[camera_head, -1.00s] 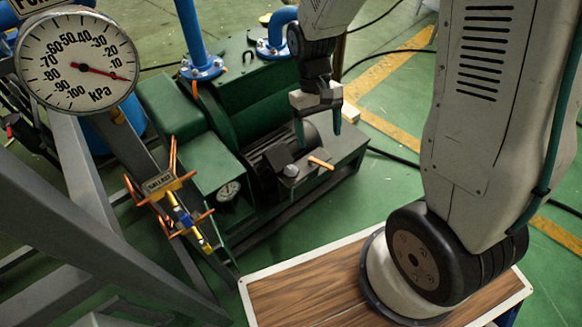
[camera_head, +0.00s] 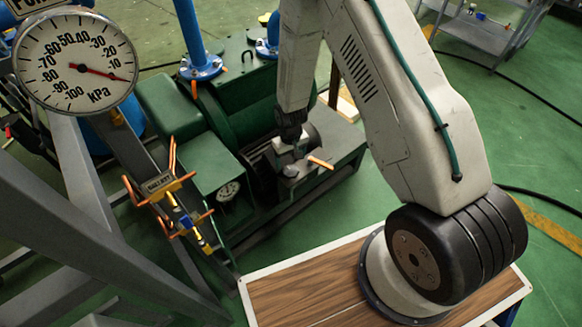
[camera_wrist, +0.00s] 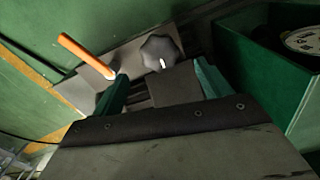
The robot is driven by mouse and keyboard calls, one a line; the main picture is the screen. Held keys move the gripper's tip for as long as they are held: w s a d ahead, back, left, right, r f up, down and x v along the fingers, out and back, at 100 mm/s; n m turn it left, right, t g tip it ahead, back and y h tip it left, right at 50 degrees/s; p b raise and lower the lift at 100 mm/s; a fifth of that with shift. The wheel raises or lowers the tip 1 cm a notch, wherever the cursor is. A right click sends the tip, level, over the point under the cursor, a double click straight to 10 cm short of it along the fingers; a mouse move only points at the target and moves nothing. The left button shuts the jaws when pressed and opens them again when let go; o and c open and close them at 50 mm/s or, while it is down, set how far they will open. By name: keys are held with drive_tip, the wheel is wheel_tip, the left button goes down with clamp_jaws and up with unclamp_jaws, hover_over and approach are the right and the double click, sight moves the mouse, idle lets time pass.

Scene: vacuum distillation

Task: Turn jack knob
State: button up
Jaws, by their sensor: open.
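The jack knob (camera_wrist: 161,52) is dark, lobed and has a small white mark. In the wrist view it lies just beyond my gripper (camera_wrist: 161,82), between the lines of its two green fingers. The fingers are apart with nothing between them. An orange lever (camera_wrist: 88,55) sticks out left of the knob. In the head view my gripper (camera_head: 292,149) hangs over the motor end of the green machine, and the knob (camera_head: 290,171) shows just below it. I cannot tell how far the fingertips are from the knob.
The green machine (camera_head: 215,160) with a small dial stands left of the knob. The pressure gauge (camera_head: 75,60) reads near 10. Grey frame beams and orange-handled valves (camera_head: 175,195) fill the left. Blue pipes rise behind. The green floor right of the machine is mostly open.

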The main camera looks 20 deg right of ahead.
sight(291, 170)
wheel_tip(291, 170, down, 6)
drive_tip(key=shift+r, duration=0.2)
